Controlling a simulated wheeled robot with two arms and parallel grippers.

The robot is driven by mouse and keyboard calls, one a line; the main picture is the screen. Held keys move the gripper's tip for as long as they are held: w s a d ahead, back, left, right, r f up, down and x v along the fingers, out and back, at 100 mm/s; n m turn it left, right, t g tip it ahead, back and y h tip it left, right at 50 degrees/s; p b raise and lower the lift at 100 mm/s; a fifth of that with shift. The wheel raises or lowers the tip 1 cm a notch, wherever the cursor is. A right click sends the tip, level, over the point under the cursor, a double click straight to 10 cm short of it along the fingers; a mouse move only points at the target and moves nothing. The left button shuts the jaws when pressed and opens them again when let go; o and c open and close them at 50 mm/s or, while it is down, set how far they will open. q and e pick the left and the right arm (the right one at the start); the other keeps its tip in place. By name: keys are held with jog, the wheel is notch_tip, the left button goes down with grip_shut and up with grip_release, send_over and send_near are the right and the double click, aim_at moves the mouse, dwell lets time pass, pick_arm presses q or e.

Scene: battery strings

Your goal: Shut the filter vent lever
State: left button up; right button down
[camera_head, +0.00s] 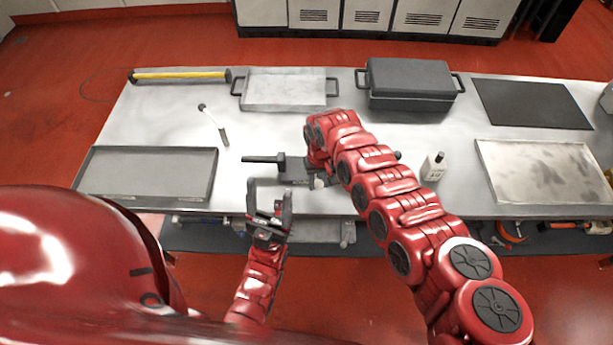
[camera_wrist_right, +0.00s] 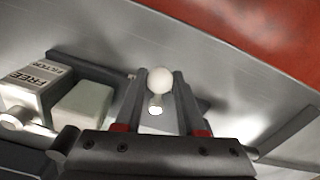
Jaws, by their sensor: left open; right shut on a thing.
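The filter vent lever shows in the right wrist view as a white ball knob (camera_wrist_right: 159,79) on a short pale stem. My right gripper (camera_wrist_right: 160,95) has one finger on each side of the stem and is shut on the lever. In the head view the knob (camera_head: 319,183) shows small beside my right gripper (camera_head: 314,177), whose fingers are mostly hidden by its wrist. The dark filter unit (camera_head: 296,171) sits near the table's front edge. My left gripper (camera_head: 268,208) is open and empty, in front of the table edge.
The steel table (camera_head: 270,128) holds a grey tray (camera_head: 146,172), a white brush (camera_head: 213,122), a yellow-handled tool (camera_head: 180,76), a lidded dark box (camera_head: 410,83), a white bottle (camera_head: 433,166) and a metal tray (camera_head: 545,172). Table space behind the unit is clear.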

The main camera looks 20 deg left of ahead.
jog(key=shift+f, duration=0.1)
jog(key=shift+w+d+n+b, duration=0.3)
jog(key=shift+d+n+b, duration=0.2)
jog(key=shift+n, duration=0.2)
jog(key=shift+w+d+n+b, duration=0.1)
jog(key=shift+n+b, duration=0.2)
jog(key=shift+n, duration=0.2)
jog(key=shift+w+d+n+b, duration=0.3)
jog(key=shift+w+n+b, duration=0.1)
jog(key=shift+n+b, duration=0.4)
jog(key=c, duration=0.6)
grip_release()
jog(key=shift+o, duration=0.2)
